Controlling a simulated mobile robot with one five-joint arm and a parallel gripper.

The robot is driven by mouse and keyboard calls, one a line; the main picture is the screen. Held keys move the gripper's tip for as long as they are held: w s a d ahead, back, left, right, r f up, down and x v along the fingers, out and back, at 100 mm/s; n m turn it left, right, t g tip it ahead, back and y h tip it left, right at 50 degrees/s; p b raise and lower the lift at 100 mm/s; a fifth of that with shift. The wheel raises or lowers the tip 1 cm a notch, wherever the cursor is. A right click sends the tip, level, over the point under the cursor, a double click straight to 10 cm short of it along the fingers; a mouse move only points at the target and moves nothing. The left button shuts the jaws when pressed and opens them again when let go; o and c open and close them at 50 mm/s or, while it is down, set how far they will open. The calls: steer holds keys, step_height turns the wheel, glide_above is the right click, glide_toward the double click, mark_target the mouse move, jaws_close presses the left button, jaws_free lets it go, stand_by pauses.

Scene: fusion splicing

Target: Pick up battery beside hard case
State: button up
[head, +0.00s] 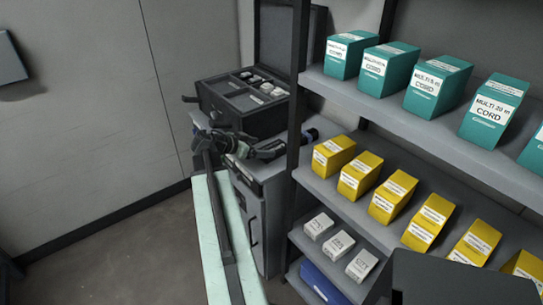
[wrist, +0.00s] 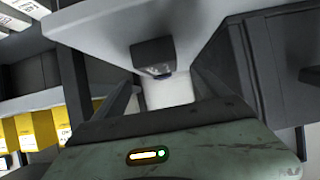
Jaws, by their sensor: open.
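The open black hard case (head: 222,108) stands on the grey cabinet by the wall. Its lid is raised and small pale items lie in its compartments. A small dark item with a blue part (head: 310,134) lies to the right of the case, at the shelf post. It may be the battery, but it is too small to be sure. My gripper (head: 268,151) is dark and low over the cabinet top, in front of the case and left of this item. Its jaws are open. I cannot make out anything between them.
A dark shelf post (head: 295,90) rises close to the right of the gripper. Shelves hold teal cord boxes (head: 425,87), yellow boxes (head: 390,201) and small white boxes (head: 342,245). The wrist view shows a worn grey-green body with lights (wrist: 200,150). The floor at left is clear.

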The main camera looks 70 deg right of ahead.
mark_target(269, 149)
steer(key=shift+b+x, duration=0.4)
steer(key=shift+x, duration=0.75)
steer(key=b+x, duration=0.2)
steer(key=x, duration=0.1)
steer(key=f+b+x, duration=0.1)
steer(key=shift+d+f, duration=0.15)
steer(key=shift+d, duration=0.2)
steer(key=shift+a, duration=0.1)
steer(key=shift+c, duration=0.4)
jaws_close()
